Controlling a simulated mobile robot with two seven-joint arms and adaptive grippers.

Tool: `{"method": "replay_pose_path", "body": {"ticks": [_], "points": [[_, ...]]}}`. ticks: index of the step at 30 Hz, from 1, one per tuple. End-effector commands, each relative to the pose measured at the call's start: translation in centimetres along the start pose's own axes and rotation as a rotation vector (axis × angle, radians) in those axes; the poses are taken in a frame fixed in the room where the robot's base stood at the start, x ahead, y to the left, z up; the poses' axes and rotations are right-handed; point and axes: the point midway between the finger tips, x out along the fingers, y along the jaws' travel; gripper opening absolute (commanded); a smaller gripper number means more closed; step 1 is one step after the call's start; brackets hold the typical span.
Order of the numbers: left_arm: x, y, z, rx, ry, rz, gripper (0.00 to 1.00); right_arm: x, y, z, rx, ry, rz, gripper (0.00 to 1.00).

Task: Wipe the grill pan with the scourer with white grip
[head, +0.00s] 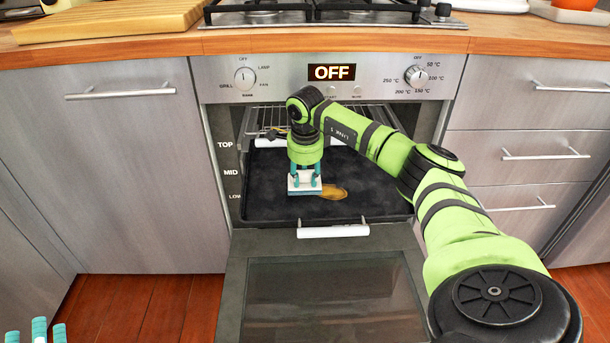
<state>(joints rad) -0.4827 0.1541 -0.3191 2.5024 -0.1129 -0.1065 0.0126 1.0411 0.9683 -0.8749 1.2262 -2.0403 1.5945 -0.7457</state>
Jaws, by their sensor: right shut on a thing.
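The grill pan (385,190) is a wide dark tray with a white front handle (333,231), inside the open oven. A brownish-yellow stain (334,193) shows on its floor. My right gripper (305,187) points down over the pan, its teal fingers shut on the white grip of the scourer (304,190). The scourer is low over the pan floor, at the left end of the stain; its pad looks in contact, and it may hide part of the stain. My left gripper (38,332) shows only its spread teal fingertips at the bottom left corner, empty.
The oven door (325,295) is folded down in front. A wire rack (262,122) sits above the pan at the back. The control panel (290,75) is just above the opening. Steel cupboards and drawers stand on both sides. A wooden board (110,20) lies on the worktop.

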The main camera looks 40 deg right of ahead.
Motion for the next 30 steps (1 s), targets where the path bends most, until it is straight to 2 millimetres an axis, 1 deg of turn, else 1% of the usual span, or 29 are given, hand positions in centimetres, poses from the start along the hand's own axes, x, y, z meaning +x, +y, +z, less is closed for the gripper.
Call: {"method": "replay_pose_path", "body": {"ticks": [17, 30], "points": [[0.0, 0.01, -0.02, 0.0, 0.002, 0.0, 0.4, 0.02, -0.01, 0.02, 0.0, 0.0, 0.0, 0.11], [-0.11, 0.04, 0.33, 0.0, 0.001, 0.0, 0.4, 0.83, 0.03, 0.02, 0.0, 0.0, 0.001, 0.11]]}}
